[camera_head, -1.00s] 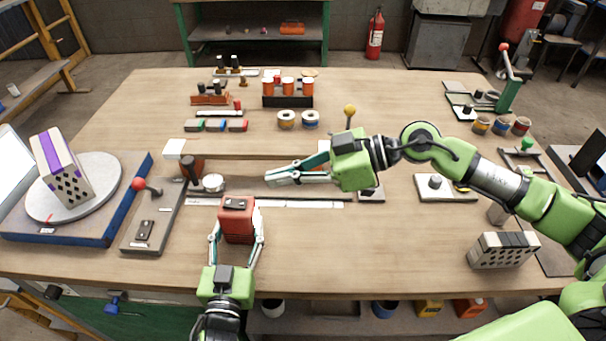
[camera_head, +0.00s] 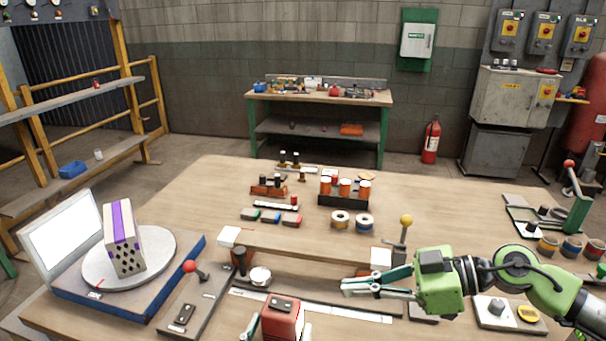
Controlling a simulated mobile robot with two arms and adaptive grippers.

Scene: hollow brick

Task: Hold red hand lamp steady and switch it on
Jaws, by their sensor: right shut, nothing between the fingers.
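The red hand lamp (camera_head: 283,322) stands at the bottom edge of the head view, its lower part cut off. A dark switch or plate (camera_head: 282,306) shows on its top. My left gripper (camera_head: 280,333) has a finger on each side of the lamp and looks shut on it; only its fingertips are in view. My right gripper (camera_head: 346,287) is shut and empty, to the right of and beyond the lamp, above the table, with its fingers pointing left. Whether the lamp is lit cannot be seen.
A turntable (camera_head: 160,250) with a hollow brick (camera_head: 122,240) stands at the left. A red-knobbed lever panel (camera_head: 196,295) is left of the lamp. A yellow-knobbed lever (camera_head: 405,235) stands behind my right gripper. Orange cylinders and tape rolls are further back on the workbench (camera_head: 450,220).

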